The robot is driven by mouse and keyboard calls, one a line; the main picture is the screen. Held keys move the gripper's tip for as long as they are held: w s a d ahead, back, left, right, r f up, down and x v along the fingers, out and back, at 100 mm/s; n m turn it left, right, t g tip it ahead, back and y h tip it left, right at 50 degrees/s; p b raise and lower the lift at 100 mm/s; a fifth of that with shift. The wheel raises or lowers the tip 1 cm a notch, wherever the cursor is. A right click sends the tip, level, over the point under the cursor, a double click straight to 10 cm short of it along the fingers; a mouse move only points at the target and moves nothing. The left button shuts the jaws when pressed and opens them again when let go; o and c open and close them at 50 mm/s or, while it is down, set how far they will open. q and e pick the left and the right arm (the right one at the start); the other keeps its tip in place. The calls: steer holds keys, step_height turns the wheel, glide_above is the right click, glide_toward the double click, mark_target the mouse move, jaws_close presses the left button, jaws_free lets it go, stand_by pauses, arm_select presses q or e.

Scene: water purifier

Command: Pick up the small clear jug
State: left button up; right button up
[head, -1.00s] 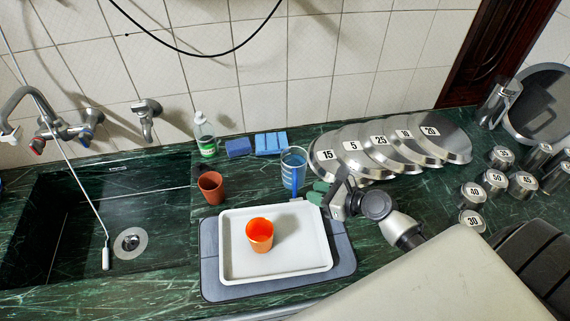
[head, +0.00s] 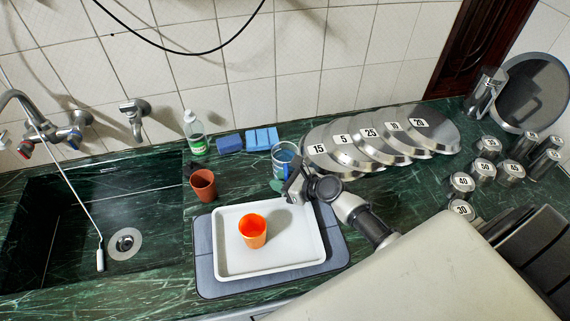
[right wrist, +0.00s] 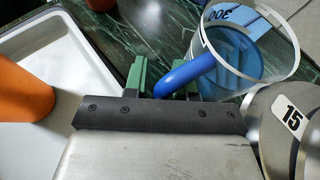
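The small clear jug (head: 283,158) with bluish sides stands on the counter behind the white tray, its lower part hidden by my right gripper (head: 284,184). In the right wrist view the clear jug (right wrist: 245,45) is at the upper right, with its blue handle (right wrist: 188,75) pointing toward my gripper. My right gripper's green fingers (right wrist: 163,80) are apart, with the handle's end between them. A small gap shows beside the left finger; contact on the right is hidden. My left gripper is not in view.
An orange cup (head: 252,231) stands on the white tray (head: 290,262). A brown cup (head: 203,185), a bottle (head: 195,135) and blue sponges (head: 262,139) are nearby. Numbered metal plates (head: 345,150) lie close to the jug's right. The sink (head: 75,215) is at left.

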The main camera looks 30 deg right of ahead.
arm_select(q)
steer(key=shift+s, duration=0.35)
arm_select(e)
jaws_close()
steer(key=shift+r, duration=0.15)
